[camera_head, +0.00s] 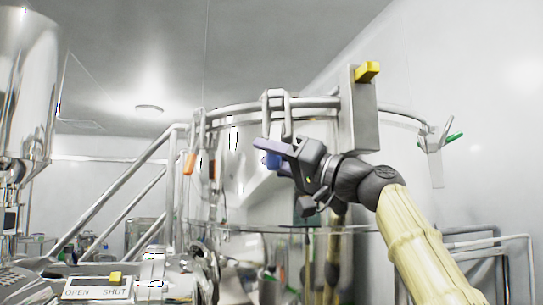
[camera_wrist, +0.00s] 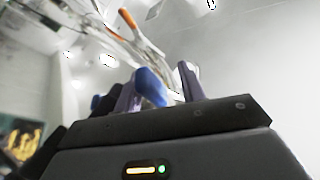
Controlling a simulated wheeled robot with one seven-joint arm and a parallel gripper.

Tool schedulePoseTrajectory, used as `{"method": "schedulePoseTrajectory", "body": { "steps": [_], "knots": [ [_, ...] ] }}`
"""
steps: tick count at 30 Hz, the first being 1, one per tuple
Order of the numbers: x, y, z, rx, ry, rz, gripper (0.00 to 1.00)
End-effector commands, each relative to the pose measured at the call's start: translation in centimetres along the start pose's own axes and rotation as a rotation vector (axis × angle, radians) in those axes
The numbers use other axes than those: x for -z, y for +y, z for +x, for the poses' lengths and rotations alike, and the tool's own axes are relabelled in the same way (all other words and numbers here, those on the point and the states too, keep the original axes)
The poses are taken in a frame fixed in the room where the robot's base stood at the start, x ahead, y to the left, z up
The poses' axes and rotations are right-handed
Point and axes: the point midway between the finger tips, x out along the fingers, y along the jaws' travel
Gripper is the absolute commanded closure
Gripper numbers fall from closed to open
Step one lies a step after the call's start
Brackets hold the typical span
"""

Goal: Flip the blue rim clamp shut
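The blue rim clamp's handle (camera_head: 272,160) hangs below the clamp's metal bracket (camera_head: 276,112) on the rim of the steel vessel (camera_head: 237,165). My gripper (camera_head: 281,151) is at this handle and partly covers it in the head view. In the wrist view the blue handle (camera_wrist: 150,87) lies between the two fingers of my gripper (camera_wrist: 158,91), closer to the left finger. A gap shows between the handle and the right finger, so my gripper looks open around it. Whether the left finger touches it I cannot tell.
An orange-handled clamp (camera_head: 189,163) hangs on the rim to the left, and a green-handled clamp (camera_head: 453,137) sits to the right. A grey box with a yellow top piece (camera_head: 367,71) stands on the rim close to my wrist. An OPEN/SHUT panel (camera_head: 97,292) is lower left.

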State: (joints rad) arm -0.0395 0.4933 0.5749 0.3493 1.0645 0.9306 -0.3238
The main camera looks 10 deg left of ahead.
Motion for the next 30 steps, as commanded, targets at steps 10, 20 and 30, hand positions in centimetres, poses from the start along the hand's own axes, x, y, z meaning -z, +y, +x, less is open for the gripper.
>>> {"method": "schedulePoseTrajectory", "body": {
  "steps": [10, 20, 30],
  "knots": [
    [0.1, -0.3, -0.5, 0.005, 0.004, -0.003, 0.62],
    [-0.2, 0.1, -5.4, 0.0, 0.006, -0.004, 0.62],
    [-0.3, 0.3, -12.1, -0.002, 0.004, -0.003, 0.62]
  ]
}}
